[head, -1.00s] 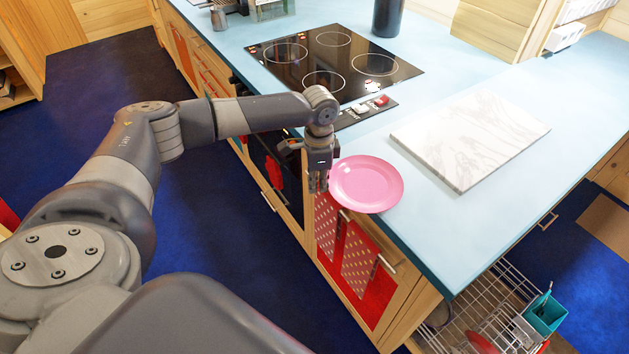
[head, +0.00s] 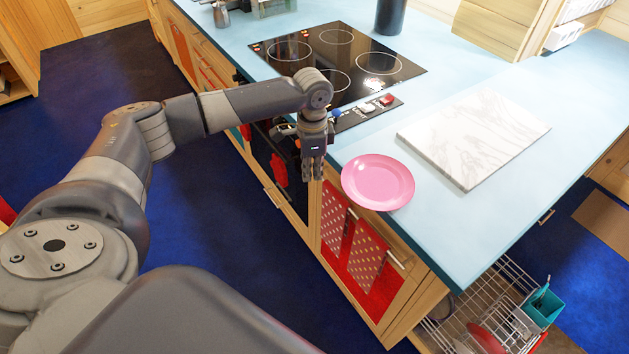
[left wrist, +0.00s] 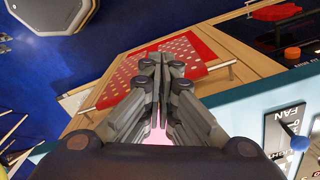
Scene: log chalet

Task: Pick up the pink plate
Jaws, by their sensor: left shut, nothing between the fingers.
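The pink plate (head: 378,182) lies on the blue counter (head: 440,225) at its near edge, with its rim reaching over that edge. My left gripper (head: 313,178) hangs fingers down just left of the plate, in front of the counter edge. It is shut and empty, and a gap shows between it and the plate in the head view. In the left wrist view the shut fingers (left wrist: 160,65) fill the middle, and a small bit of pink (left wrist: 158,136) shows behind them. My right gripper is not in view.
A white marble board (head: 474,138) lies right of the plate. A black cooktop (head: 345,65) with a knob panel (head: 365,114) is behind the gripper. Red dotted towels (head: 368,258) hang below the counter. A wire rack (head: 490,300) is at lower right.

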